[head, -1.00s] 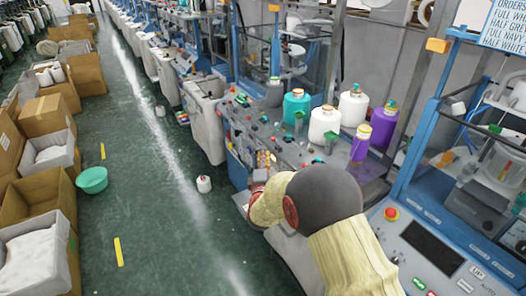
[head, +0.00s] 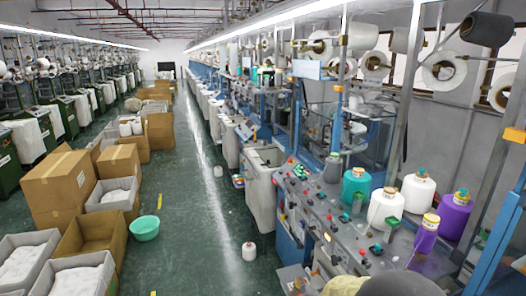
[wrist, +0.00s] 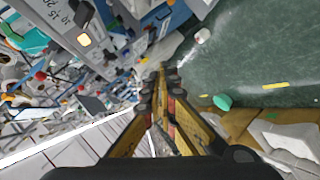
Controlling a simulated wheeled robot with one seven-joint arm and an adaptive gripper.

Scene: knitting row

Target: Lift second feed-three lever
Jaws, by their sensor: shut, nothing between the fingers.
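A grey control panel (head: 335,222) runs along the machine on the right, with several small red, black and green knobs on it. I cannot tell which of them is the second feed-three lever. In the wrist view, my gripper (wrist: 168,72) is shut and empty, its fingers pointing along the machine beside the aisle. The same lit button appears in the head view (head: 327,237). My arm covers the near end of the panel in the head view.
Teal, white and purple yarn cones (head: 385,207) stand on the panel's back right. A white cone (head: 249,251) and a teal basin (head: 144,228) are on the green floor. Cardboard boxes (head: 60,183) line the left. The aisle (head: 193,220) between is mostly clear.

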